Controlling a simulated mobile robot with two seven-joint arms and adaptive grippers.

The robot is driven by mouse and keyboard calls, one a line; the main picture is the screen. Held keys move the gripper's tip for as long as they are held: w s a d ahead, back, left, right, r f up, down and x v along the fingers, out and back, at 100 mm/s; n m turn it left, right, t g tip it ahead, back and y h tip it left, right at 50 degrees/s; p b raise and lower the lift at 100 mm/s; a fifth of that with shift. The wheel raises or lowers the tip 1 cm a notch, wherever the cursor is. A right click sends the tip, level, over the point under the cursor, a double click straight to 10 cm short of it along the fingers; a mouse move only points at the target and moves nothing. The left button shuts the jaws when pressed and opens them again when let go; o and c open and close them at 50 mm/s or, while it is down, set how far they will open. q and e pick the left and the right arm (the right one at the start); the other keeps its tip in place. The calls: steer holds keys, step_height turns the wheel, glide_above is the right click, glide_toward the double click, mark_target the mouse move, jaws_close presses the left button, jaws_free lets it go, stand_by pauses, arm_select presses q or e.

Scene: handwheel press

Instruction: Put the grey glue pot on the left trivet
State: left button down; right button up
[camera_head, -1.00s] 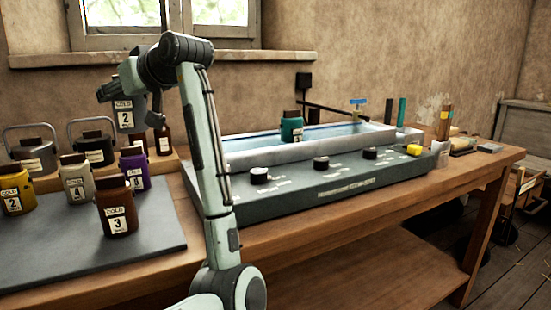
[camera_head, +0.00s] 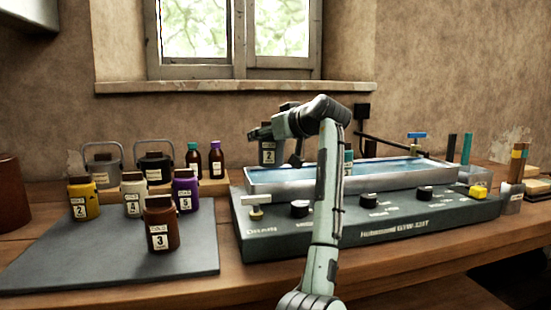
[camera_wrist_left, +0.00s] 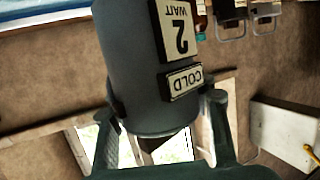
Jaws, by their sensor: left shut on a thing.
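My left gripper (camera_head: 258,133) is shut on the grey glue pot (camera_head: 268,154), whose label reads 2. It holds the pot in the air near the left end of the water bath. In the left wrist view the grey glue pot (camera_wrist_left: 135,60) fills the middle, between the fingers of my left gripper (camera_wrist_left: 160,118); its label, upside down there, reads COLD, 2, WAIT. I cannot make out the left trivet in either view. My right gripper is not in view.
The water bath (camera_head: 262,187) holds a teal pot (camera_head: 348,157), partly behind my arm. A knobbed control panel (camera_head: 390,226) lies in front. On the left, a dark mat (camera_head: 95,258) bears yellow (camera_head: 84,205), white, purple and brown (camera_head: 161,236) jars. Handled pots and small bottles stand behind.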

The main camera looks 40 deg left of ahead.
mark_target(274, 156)
arm_select(q)
steer(key=f, duration=0.1)
steer(key=w+d+f, duration=0.1)
steer(key=f, duration=0.1)
steer(key=w+f, duration=0.1)
steer(key=f, duration=0.1)
steer(key=shift+w+d+f, duration=0.1)
steer(key=shift+d+f, duration=0.05)
steer(key=shift+d, duration=0.25)
steer(key=shift+f, duration=0.2)
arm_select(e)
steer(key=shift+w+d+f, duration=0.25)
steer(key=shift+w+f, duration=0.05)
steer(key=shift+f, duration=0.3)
arm_select(q)
steer(key=c, duration=1.3)
jaws_free()
steer(key=shift+f, duration=0.1)
steer(key=o, duration=0.6)
steer(key=shift+r, duration=0.2)
steer(key=v, duration=0.4)
steer(key=shift+d+f, duration=0.1)
steer(key=shift+d, duration=0.2)
steer(key=v, duration=0.7)
steer(key=shift+d+r+b, duration=0.25)
steer(key=shift+b, duration=0.2)
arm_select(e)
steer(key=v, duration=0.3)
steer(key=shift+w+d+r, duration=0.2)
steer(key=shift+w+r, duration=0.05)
